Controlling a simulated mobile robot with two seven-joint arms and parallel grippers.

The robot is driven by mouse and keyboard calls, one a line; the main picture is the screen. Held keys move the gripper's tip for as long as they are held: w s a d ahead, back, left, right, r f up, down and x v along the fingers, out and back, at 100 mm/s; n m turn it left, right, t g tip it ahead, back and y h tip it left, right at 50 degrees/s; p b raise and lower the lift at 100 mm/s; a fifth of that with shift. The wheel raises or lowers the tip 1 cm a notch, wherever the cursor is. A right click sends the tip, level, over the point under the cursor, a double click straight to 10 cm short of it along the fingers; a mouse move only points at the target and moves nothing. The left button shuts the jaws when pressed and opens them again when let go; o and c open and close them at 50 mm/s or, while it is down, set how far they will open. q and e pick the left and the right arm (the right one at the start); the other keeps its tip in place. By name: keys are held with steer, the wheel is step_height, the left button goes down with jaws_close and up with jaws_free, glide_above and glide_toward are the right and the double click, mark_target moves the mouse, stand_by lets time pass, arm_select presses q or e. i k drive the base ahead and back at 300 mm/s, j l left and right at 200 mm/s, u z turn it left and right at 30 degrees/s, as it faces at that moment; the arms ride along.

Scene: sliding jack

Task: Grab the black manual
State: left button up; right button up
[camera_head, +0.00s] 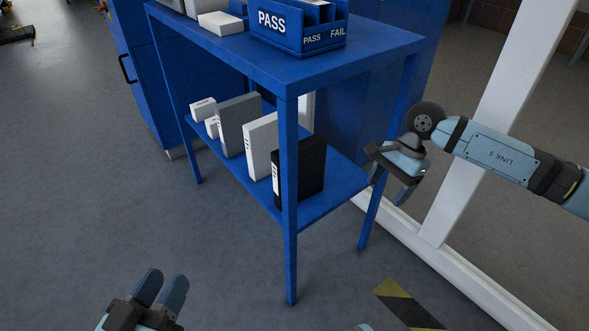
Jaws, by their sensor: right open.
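The black manual (313,168) stands upright on the lower shelf of a blue table, at the right end of a row. The table's front leg hides part of it, and pale labels show on its spine. My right gripper (389,182) is to the right of the manual, beside the table's right-hand leg and apart from the manual. Its jaws are open and nothing shows between them. My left gripper (160,291) is low at the bottom left, away from the table.
A white binder (261,146) and a grey binder (238,125) stand left of the manual, with small white boxes (203,109) further left. The blue tabletop (376,46) carries PASS/FAIL bins (298,28). A white post (487,120) stands behind my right arm. Floor in front is clear.

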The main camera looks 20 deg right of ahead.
mark_target(312, 149)
steer(key=i+j, duration=0.25)
steer(key=i, duration=0.15)
steer(key=i+j, duration=0.25)
steer(key=i, duration=0.15)
